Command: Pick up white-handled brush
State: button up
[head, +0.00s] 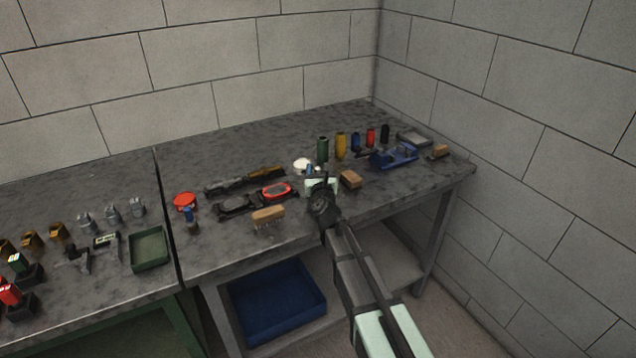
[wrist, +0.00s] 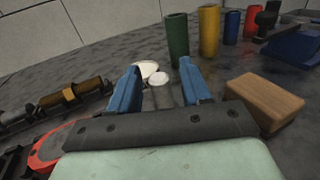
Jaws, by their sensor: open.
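My gripper (head: 318,175) is over the right-hand workbench, with its blue fingers apart. In the wrist view the gripper (wrist: 161,84) has a small upright grey piece with a pale round top (wrist: 160,80) showing between and beyond its fingers. A white round thing (wrist: 147,69) lies just behind that piece; it also shows in the head view (head: 302,163). Either may belong to the white-handled brush, but I cannot tell a handle or bristles. The lower part of the grey piece is hidden by my gripper. Nothing is visibly held.
A wooden block (wrist: 265,98) stands close right of my gripper. Green (wrist: 177,38) and yellow (wrist: 209,31) cylinders stand behind. A red-and-black tool (head: 276,191) and a tan brush-like block (head: 267,215) lie left. A blue holder (head: 395,157) is farther right.

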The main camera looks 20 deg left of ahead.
grip_shut()
dwell(0.4)
jog(key=shift+r, duration=0.1)
